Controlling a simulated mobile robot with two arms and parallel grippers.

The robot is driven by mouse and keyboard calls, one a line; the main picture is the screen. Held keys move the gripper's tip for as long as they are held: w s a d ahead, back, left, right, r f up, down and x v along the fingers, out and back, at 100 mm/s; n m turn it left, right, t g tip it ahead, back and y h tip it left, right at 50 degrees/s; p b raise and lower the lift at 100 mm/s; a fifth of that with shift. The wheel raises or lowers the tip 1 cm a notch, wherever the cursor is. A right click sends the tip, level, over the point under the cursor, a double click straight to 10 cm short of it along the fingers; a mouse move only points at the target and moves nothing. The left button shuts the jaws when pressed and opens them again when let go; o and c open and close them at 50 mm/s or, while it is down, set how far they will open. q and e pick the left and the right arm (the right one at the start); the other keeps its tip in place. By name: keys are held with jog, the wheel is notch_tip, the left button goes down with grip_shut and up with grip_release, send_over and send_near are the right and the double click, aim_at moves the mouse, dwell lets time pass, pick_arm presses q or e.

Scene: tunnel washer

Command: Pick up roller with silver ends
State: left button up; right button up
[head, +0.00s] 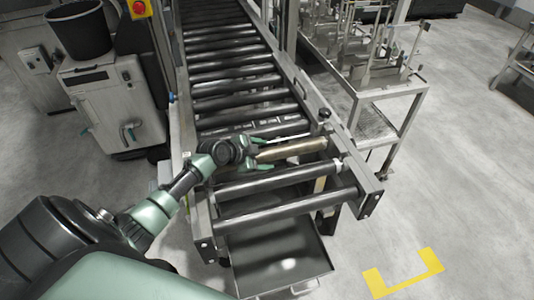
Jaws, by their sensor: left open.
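My left gripper (272,153) is over the near part of the roller conveyor, pointing right, with its fingers apart. A pale metallic, brownish-silver cylinder (298,149) lies across the conveyor between and beyond the fingers. Its left end is hidden by the gripper, and I cannot tell if the fingers touch it. Nearer, a dark roller (280,182) with a light right end spans the frame, and another dark roller (285,209) lies at the front. My right gripper is out of view.
The conveyor's metal side rails (290,70) flank several dark rollers. A grey tray (280,262) is below the near end. A metal rack (400,95) stands to the right, a grey machine (120,100) to the left. The floor at the lower right is clear, with a yellow marking (402,288).

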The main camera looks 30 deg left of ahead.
pick_arm(q)
jog(key=shift+w+d+f, duration=0.1)
grip_shut()
jog(key=shift+r, duration=0.2)
jog(key=shift+w, duration=0.1)
